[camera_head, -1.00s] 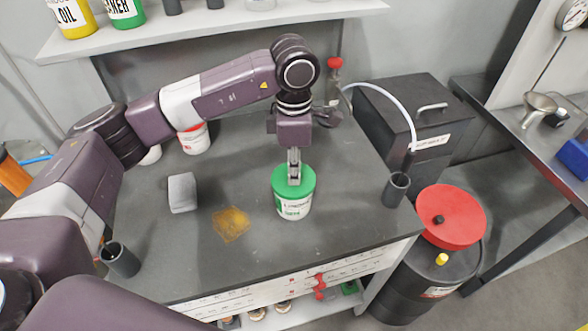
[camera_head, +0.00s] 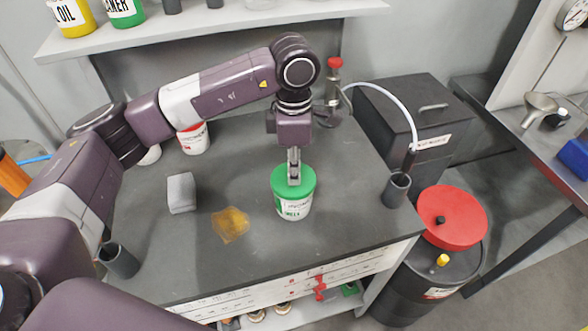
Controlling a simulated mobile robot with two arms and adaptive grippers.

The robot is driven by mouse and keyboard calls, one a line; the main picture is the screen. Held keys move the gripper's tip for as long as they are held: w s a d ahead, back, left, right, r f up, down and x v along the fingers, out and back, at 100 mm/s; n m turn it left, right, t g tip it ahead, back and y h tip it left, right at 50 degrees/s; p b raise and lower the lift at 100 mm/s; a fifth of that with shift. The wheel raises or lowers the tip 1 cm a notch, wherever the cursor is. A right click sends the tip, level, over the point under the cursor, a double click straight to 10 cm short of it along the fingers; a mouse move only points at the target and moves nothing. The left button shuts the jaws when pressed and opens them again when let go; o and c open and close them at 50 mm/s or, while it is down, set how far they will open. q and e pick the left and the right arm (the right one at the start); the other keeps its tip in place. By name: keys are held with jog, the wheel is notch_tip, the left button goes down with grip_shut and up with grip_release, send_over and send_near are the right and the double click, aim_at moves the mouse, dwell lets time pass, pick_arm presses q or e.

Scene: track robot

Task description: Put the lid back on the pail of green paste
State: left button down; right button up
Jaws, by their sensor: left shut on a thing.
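A white pail (camera_head: 295,209) with a green label stands upright on the dark workbench (camera_head: 330,230). A green lid (camera_head: 306,186) sits over the top of the pail and covers its mouth, so the paste inside is hidden. I cannot tell whether the lid is pressed fully down. My left gripper (camera_head: 294,181) points straight down at the middle of the lid, with its narrow fingers shut on the lid's top. My right gripper is not in view.
A grey block (camera_head: 181,192) and a yellow-brown stain (camera_head: 231,224) lie left of the pail. A white-and-red tub (camera_head: 195,139) stands behind, partly hidden by my arm. Dark cups (camera_head: 396,190) stand at the bench's right and left edges. A red-lidded drum (camera_head: 452,217) is at the right.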

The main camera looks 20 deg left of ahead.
pick_arm(q)
jog(key=c, duration=1.3)
grip_release()
jog(key=shift+r, duration=0.1)
jog(key=shift+r+p, duration=1.55)
jog(key=shift+r, duration=1.85)
grip_shut()
